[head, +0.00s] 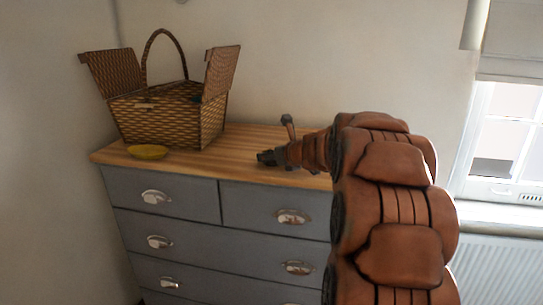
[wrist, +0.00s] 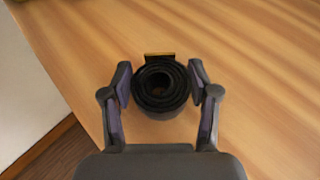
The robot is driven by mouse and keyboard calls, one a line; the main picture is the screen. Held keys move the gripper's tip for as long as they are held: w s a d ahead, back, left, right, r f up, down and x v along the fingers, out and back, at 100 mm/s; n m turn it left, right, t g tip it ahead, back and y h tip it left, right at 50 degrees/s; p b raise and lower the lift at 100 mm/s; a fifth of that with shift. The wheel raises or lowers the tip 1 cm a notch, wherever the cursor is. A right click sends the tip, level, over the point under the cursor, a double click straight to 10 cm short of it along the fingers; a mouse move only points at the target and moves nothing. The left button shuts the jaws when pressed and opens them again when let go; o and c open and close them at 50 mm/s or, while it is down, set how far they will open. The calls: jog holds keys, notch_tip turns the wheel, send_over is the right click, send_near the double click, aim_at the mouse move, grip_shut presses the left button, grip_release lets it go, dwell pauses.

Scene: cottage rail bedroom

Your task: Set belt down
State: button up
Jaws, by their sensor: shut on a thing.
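The belt (wrist: 172,107) is a tight black roll with a small tan-gold piece at its upper edge. In the wrist view it sits between the two fingers of my gripper (wrist: 161,88), which is shut on it. In the head view my gripper (head: 266,157) is over the wooden top of the dresser (head: 245,142), towards its front edge. The belt is hard to tell from the dark fingers there. I cannot tell whether the belt touches the wood.
A wicker basket (head: 165,122) with raised lid flaps and a tall handle stands at the back left of the dresser top. A small yellow dish (head: 148,152) lies in front of it. Bare wood surrounds my gripper. A window (head: 505,130) is at right.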

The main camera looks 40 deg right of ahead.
jog(key=shift+f, duration=0.15)
jog(key=o, duration=1.2)
jog(key=shift+o, duration=0.2)
jog(key=shift+s+r, duration=0.15)
jog(key=shift+r, duration=0.1)
jog(key=b+v, duration=0.1)
jog(key=v, duration=1)
jog(key=shift+s+r, duration=0.2)
jog(key=shift+s, duration=0.1)
